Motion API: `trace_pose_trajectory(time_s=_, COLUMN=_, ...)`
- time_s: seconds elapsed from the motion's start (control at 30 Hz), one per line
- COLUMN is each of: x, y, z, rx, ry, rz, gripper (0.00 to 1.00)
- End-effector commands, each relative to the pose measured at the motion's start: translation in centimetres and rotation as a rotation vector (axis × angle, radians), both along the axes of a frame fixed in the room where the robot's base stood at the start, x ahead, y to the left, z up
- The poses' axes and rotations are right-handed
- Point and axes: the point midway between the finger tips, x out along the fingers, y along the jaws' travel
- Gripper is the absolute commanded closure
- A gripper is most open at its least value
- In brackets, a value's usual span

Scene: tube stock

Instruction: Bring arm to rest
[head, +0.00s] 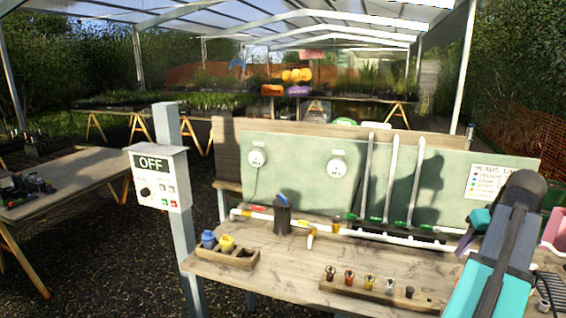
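My arm, teal and dark grey, rises from the bottom right and bends at a dark joint over the right end of the wooden workbench (290,272). Beside the arm's left edge, small teal and purple parts show at the end of the white pipe. They may belong to my gripper, which is mostly hidden behind the arm. I cannot make out its fingertips or whether it holds anything.
A control box (160,178) reading OFF stands on a post at left. The bench carries a wooden caddy (240,262) with blue and yellow items, a dark holder (282,215), a rack (385,293) of small coloured pieces and white pipes (393,180) against a green panel (300,150).

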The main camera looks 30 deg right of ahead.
Motion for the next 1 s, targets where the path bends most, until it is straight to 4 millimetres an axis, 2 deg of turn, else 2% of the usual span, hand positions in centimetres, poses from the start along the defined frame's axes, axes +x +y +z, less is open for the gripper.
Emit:
trace_pose_trajectory(time_s=0.23, x=5.2, y=1.9, z=-3.9, rx=0.047, ry=0.013, rz=0.086, gripper=0.5)
trace_pose_trajectory(time_s=0.47, x=12.0, y=5.8, z=-10.2, rx=0.125, ry=0.042, rz=0.205, gripper=0.5)
trace_pose_trajectory(time_s=0.7, x=18.0, y=11.3, z=-17.2, rx=0.208, ry=0.09, rz=0.329, gripper=0.5)
trace_pose_trajectory(time_s=1.0, x=23.6, y=19.5, z=-26.2, rx=0.301, ry=0.169, rz=0.476, gripper=0.5)
